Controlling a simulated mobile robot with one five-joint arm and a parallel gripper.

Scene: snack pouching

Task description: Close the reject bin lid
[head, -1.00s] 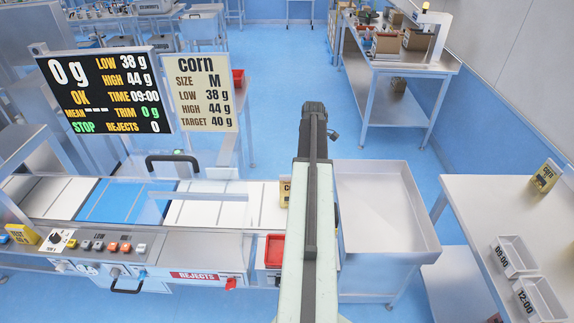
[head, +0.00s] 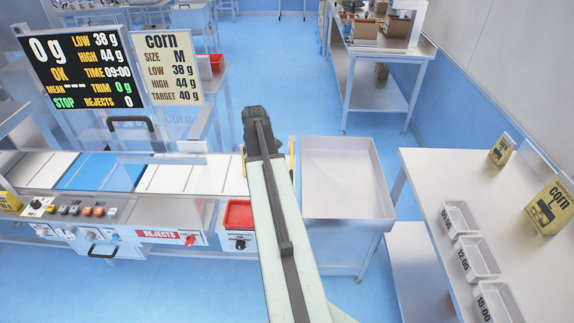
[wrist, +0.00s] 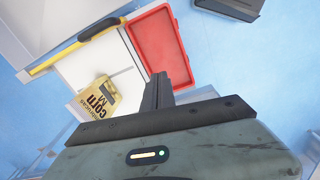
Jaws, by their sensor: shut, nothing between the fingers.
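My gripper (wrist: 158,90) shows in the wrist view as dark fingers, shut and empty. It points toward the area between a red tray (wrist: 160,48) and a yellow corn pouch (wrist: 100,97), apart from both as far as I can tell. In the head view my arm hides the gripper.
The red tray (head: 238,214) sits at the machine's right end, left of my arm. A grey-white metal tray (head: 345,178) stands right of my arm. A side table (head: 425,170) holds labelled white boxes (head: 478,258) and corn pouches (head: 552,205). Blue floor lies open beyond.

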